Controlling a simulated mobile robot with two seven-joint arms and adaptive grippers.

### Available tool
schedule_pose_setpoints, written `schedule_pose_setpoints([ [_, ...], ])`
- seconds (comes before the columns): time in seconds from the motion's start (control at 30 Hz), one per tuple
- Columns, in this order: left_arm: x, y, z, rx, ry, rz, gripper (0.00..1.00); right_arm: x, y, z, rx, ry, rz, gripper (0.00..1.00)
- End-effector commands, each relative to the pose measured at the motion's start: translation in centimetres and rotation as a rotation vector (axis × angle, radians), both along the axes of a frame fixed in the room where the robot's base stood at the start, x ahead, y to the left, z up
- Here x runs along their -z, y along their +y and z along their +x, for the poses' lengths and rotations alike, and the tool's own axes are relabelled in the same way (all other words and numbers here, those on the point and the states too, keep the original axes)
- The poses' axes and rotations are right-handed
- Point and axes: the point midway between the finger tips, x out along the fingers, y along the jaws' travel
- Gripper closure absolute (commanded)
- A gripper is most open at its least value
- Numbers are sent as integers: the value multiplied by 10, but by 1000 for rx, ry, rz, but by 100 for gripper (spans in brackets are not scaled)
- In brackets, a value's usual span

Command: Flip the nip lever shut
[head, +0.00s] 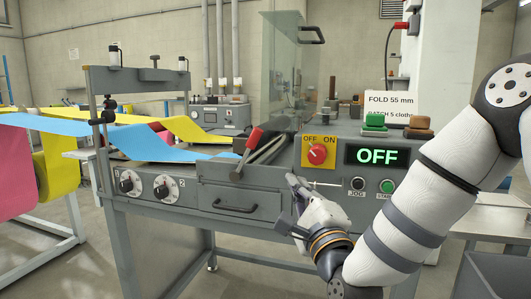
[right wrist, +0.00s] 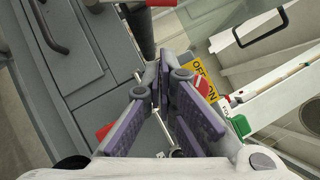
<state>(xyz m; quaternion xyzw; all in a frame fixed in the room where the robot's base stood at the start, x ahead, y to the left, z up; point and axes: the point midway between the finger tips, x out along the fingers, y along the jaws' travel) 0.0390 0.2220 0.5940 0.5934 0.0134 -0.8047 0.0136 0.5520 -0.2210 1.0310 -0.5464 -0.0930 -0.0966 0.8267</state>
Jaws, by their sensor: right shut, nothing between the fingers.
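The nip lever (head: 250,144) stands on the front of the grey machine (head: 240,201), its red grip tilted up and to the right. In the right wrist view a dark bar with a red end (right wrist: 140,32) shows beyond the fingers at the top, probably this lever. My right gripper (head: 291,181) is shut and empty in front of the machine, below and to the right of the lever and apart from it. Its purple-grey fingers (right wrist: 168,92) show in the right wrist view. My left gripper is out of view.
A red switch knob (head: 317,154) on a yellow plate, an OFF display (head: 377,155) and JOG and START buttons (head: 387,186) are close to my right arm. A clear guard (head: 283,70) stands behind the lever. A drawer handle (head: 235,208) sticks out below it.

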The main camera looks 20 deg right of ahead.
Motion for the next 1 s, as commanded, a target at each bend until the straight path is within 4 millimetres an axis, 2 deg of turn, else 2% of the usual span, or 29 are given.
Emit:
schedule_pose_setpoints([
  [0.13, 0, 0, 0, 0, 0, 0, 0, 0, 0, 4, 0, 1, -2, 100],
  [0.23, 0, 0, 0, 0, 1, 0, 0, -4, -1, 17, 0, 0, -3, 100],
  [0.63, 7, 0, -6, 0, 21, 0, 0, -24, -5, 100, 0, 2, -4, 100],
  [0.8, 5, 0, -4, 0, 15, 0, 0, -38, 13, 116, -2, 2, -5, 100],
  [1.0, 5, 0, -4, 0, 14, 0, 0, -43, 19, 122, 0, 4, -3, 100],
])
